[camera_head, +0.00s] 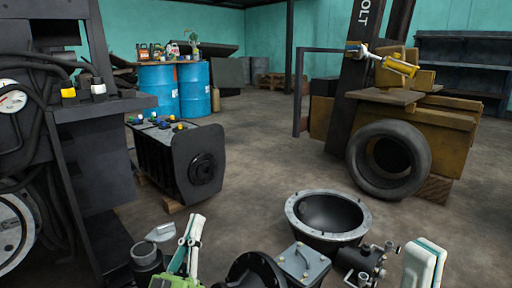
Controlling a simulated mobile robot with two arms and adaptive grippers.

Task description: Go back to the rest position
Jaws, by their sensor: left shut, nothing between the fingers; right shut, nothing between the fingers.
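My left gripper (193,222) stands at the bottom left of the head view, white with green parts, its fingers pointing up. It is shut with nothing between the fingers. A dark cylindrical part with a grey lever (148,252) is just left of it in the picture. My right gripper (430,246) is at the bottom right, white with a teal edge, cut off by the lower border. It is shut and empty. Both show in front of the floor, apart from each other.
Between the grippers are a black bowl-shaped part (328,213), a grey box (302,263) and a dark pump-like part (366,262). A battery unit (150,157), blue barrels (195,90), a tyre (364,160) and a dark machine (98,160) stand around. The middle floor (262,150) is clear.

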